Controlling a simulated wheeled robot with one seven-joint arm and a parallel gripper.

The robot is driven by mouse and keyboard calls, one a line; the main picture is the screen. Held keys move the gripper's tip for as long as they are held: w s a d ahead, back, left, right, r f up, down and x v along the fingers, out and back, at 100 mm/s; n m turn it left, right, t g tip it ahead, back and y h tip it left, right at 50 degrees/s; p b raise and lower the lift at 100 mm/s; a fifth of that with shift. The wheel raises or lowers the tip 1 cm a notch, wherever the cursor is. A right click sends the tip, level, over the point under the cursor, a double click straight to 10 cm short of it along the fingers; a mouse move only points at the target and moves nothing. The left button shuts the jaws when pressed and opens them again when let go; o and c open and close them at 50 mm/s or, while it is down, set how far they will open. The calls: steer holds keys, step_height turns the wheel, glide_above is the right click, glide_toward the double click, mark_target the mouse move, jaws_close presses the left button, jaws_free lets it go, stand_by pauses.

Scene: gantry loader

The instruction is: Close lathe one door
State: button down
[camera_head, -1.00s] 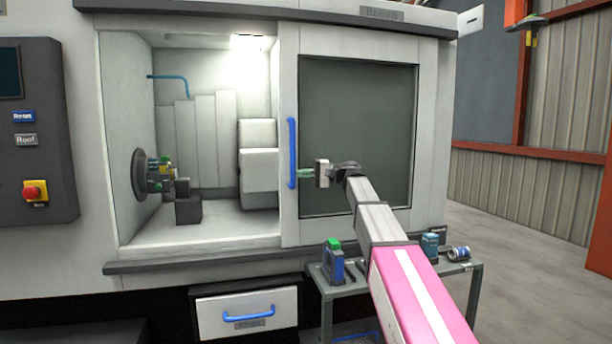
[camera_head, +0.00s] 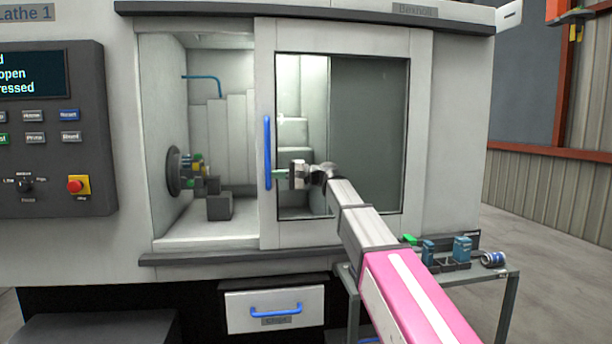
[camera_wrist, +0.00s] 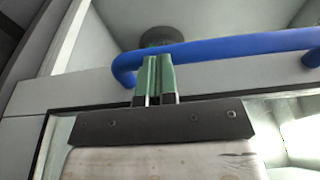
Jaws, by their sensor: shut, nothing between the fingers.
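The lathe one door (camera_head: 420,150) is a white sliding panel with a window, and it stands partly open. The opening at its left shows the bright chamber with a dark chuck (camera_head: 174,172). The blue vertical door handle (camera_head: 267,140) is on the door's left frame. My gripper (camera_head: 279,172) is at the handle's lower part, on its right side. In the wrist view the green fingers (camera_wrist: 155,75) are together and empty, with their tips at the blue handle bar (camera_wrist: 230,45). I cannot tell for sure whether they touch it.
A control panel (camera_head: 52,150) with a screen and a red stop button (camera_head: 77,185) is at the left. A drawer (camera_head: 275,312) with a blue handle is below. A small table (camera_head: 508,275) with a can (camera_head: 493,259) and other items stands at the lower right.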

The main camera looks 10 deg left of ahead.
steer(key=s+a, duration=0.4)
steer(key=a, duration=0.8)
steer(key=s+a, duration=0.4)
steer(key=a, duration=0.9)
steer(key=s+a, duration=0.4)
steer(key=a, duration=0.9)
steer(key=shift+s+a, duration=0.2)
steer(key=shift+a+r, duration=0.1)
steer(key=w+d, duration=0.1)
steer(key=d, duration=1.3)
steer(key=shift+w+d, duration=0.35)
steer(key=shift+w, duration=0.05)
